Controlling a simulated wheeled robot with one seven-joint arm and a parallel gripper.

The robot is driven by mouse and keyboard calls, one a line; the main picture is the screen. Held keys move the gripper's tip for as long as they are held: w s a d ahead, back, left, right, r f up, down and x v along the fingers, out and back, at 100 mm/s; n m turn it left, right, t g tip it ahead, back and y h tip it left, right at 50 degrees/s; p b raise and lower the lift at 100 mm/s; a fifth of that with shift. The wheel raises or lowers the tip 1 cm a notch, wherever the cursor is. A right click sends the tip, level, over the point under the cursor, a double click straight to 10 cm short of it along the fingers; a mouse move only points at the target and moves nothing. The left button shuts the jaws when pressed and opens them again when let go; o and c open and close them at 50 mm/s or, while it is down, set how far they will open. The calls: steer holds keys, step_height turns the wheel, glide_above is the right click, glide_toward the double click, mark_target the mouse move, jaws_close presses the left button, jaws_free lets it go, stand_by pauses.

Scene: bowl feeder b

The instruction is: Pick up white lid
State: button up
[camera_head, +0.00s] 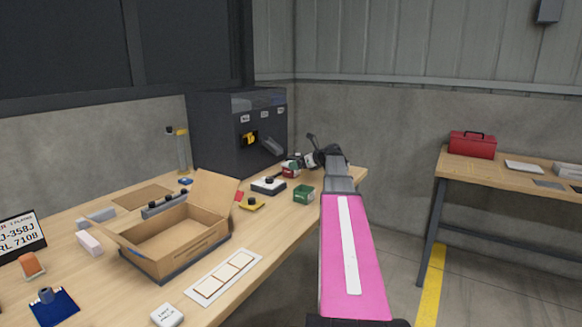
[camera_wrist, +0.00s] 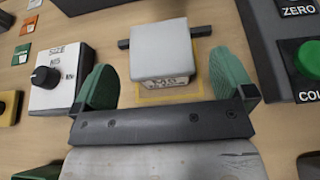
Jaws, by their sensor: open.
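The white lid (camera_head: 310,160) is small and mostly hidden by my gripper in the head view. In the wrist view, the white lid (camera_wrist: 160,48) is a pale, rounded square block with a labelled front edge, over a yellow outline on the wooden table. A dark bar shows behind it on both sides. My gripper (camera_wrist: 165,82) is open, with one green finger left of the lid and one right of it. Gaps show between the lid and both fingers. In the head view, my gripper (camera_head: 318,150) is at the table's far right end.
A white box with a black knob (camera_wrist: 56,74) stands close left of my gripper; a dark box with a green button (camera_wrist: 306,58) stands close right. The dark machine (camera_head: 235,130) rises behind. An open cardboard box (camera_head: 180,235) is nearer on the table.

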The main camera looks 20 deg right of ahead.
steer(key=x, duration=0.3)
steer(key=shift+s, duration=0.1)
steer(key=c, duration=0.9)
steer(key=shift+r, duration=0.1)
